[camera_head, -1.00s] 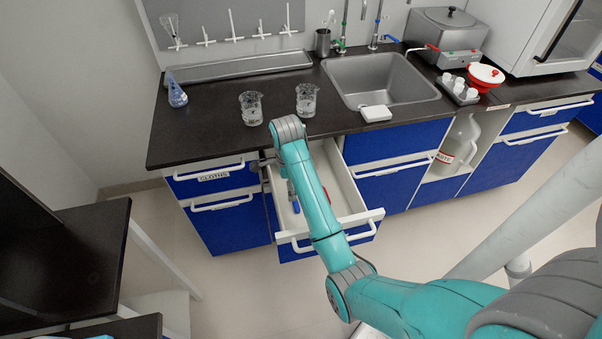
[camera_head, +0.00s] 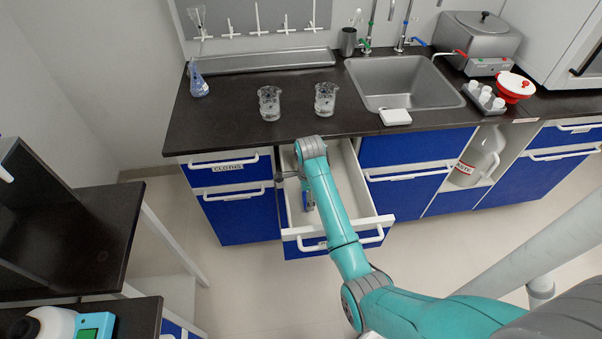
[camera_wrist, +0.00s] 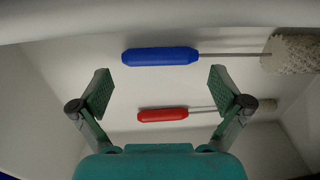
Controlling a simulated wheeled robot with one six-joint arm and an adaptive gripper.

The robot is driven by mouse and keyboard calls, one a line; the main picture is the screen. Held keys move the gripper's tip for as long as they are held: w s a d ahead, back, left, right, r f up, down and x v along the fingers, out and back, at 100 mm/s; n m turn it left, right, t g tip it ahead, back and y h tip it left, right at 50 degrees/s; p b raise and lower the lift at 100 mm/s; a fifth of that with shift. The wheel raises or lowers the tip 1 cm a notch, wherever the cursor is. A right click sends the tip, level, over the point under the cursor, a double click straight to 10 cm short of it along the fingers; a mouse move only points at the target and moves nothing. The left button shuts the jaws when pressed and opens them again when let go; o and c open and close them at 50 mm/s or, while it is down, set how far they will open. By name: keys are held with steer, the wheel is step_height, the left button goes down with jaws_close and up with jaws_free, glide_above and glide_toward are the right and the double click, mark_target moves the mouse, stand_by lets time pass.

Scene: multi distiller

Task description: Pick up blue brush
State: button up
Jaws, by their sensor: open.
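The blue brush (camera_wrist: 160,56) lies in the open drawer (camera_head: 372,208). In the wrist view its blue handle is at the left and its thin metal shaft runs right to a pale bristle head. A red-handled brush (camera_wrist: 163,115) with a smaller head lies parallel to it, lower in the picture. My gripper (camera_wrist: 159,82) is open and empty, pointing into the drawer. In the wrist view its fingertips are just below the blue handle and its shaft, above the red brush. In the head view a bit of blue (camera_head: 307,200) shows beside my arm, which hides much of the drawer.
The drawer's walls surround the brushes closely. The black counter (camera_head: 225,125) overhangs behind, with two beakers (camera_head: 269,103) (camera_head: 325,98) near its edge and a sink (camera_head: 405,85). Black shelves (camera_head: 75,225) stand at the left.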

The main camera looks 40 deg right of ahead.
steer(key=shift+f, duration=1.15)
steer(key=c, duration=0.7)
steer(key=shift+r, duration=0.1)
steer(key=shift+c, duration=0.2)
